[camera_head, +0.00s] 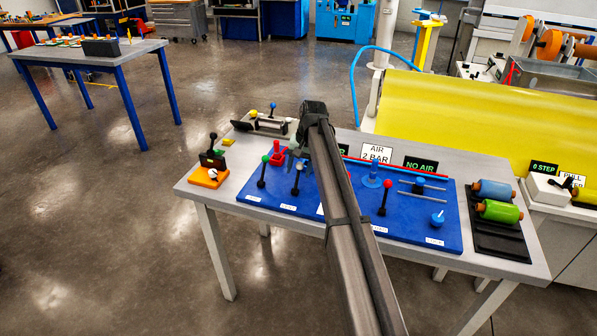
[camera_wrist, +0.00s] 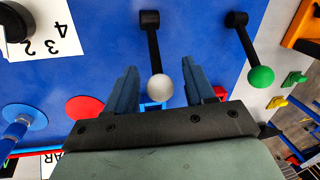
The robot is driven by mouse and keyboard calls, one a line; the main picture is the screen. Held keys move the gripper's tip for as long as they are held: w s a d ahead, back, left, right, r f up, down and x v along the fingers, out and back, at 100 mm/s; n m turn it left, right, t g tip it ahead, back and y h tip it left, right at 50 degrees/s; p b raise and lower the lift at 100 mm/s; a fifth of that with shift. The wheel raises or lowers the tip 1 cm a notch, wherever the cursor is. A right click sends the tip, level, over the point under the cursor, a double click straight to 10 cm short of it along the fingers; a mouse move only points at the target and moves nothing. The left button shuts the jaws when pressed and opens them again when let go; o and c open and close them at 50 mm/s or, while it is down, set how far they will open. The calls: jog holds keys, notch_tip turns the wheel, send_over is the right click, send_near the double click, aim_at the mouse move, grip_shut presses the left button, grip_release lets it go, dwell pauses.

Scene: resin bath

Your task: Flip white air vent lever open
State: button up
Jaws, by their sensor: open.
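The white air vent lever (camera_wrist: 161,88) has a black stem and a white ball. In the wrist view its ball lies between the two fingers of my gripper (camera_wrist: 161,70), with gaps on both sides. My gripper is open and not closed on it. In the head view the white lever (camera_head: 297,180) stands on the blue panel (camera_head: 340,216), just below my gripper (camera_head: 296,155), whose fingers are partly hidden by my dark arm. Whether the fingers touch the ball cannot be told.
A green-ball lever (camera_head: 263,171) stands left of the white one; it also shows in the wrist view (camera_wrist: 261,78). A red-ball lever (camera_head: 384,197) stands to the right. A red part (camera_head: 277,154), blue knobs (camera_head: 372,174) and signs (camera_head: 376,153) are close by. An orange-based lever (camera_head: 208,178) is at the left.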

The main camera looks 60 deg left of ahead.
jog(key=shift+s+f, duration=0.15)
jog(key=shift+f, duration=0.6)
grip_shut()
